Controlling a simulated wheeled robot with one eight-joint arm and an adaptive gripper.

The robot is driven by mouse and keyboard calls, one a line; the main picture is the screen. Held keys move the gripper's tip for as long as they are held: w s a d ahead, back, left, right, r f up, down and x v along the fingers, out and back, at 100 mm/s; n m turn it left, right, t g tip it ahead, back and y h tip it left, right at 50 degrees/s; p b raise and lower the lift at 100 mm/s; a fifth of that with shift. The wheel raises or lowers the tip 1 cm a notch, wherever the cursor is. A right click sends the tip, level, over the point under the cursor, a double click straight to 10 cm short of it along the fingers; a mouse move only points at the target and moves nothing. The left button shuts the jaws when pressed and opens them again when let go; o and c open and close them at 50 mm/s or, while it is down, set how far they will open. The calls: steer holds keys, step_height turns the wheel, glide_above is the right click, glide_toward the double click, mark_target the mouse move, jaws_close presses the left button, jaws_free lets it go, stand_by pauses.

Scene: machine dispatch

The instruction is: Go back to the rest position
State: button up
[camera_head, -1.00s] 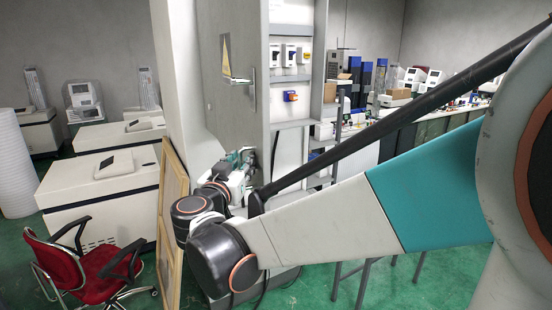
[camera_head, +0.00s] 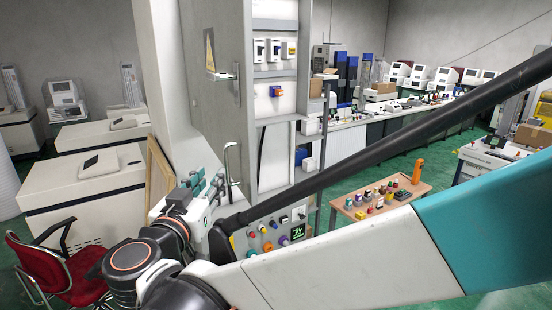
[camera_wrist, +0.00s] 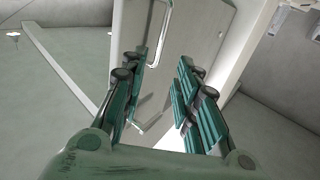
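My gripper (camera_wrist: 160,90) shows in the wrist view with its two green fingers wide apart and nothing between them. In the head view my gripper (camera_head: 208,188) is small, near the cabinet, partly hidden by my own arm links. The grey cabinet door (camera_head: 210,75) stands open, and its long metal handle (camera_head: 231,165) is just right of my gripper. The wrist view shows a pale panel with a long handle (camera_wrist: 166,35) beyond the fingers; I cannot tell the distance to it.
An electrical cabinet (camera_head: 283,185) with a control panel stands behind my arm. A wooden table (camera_head: 372,222) with small coloured parts is to the right. A red chair (camera_head: 60,270) and white machines (camera_head: 88,190) are on the left. Green floor is clear beyond the table.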

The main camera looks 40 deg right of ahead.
steer(key=w+a+f+n+t+y+b, duration=0.1)
steer(key=w+a+n+t+y+b, duration=0.2)
steer(key=a+n+t+y+b, duration=0.6)
steer(key=s+a+f+n+g+y+b, duration=0.1)
steer(key=s+f+g+y+b, duration=0.1)
steer(key=f+g+y+b, duration=0.3)
steer(key=s+a+f+n+y+b, duration=0.1)
steer(key=a+f+n+y, duration=0.15)
steer(key=f, duration=0.45)
steer(key=s+d+f+m+g+h+b, duration=0.1)
steer(key=s+d+f+g+b, duration=0.1)
steer(key=s+f, duration=0.3)
steer(key=s+d+f+m+g+h+b, duration=0.1)
steer(key=s+d+f+g+b, duration=0.2)
steer(key=f, duration=0.9)
steer(key=s+d+f+m+g+h+b, duration=0.1)
steer(key=s+d+f+g+b, duration=0.1)
steer(key=s+d+f+g, duration=0.2)
step_height(320, 180, down, 4)
steer(key=s+d, duration=0.1)
steer(key=s, duration=0.2)
steer(key=shift+d+f+g+h+b, duration=0.25)
steer(key=shift+d+g+h+b, duration=0.05)
steer(key=shift+d+g+h, duration=0.1)
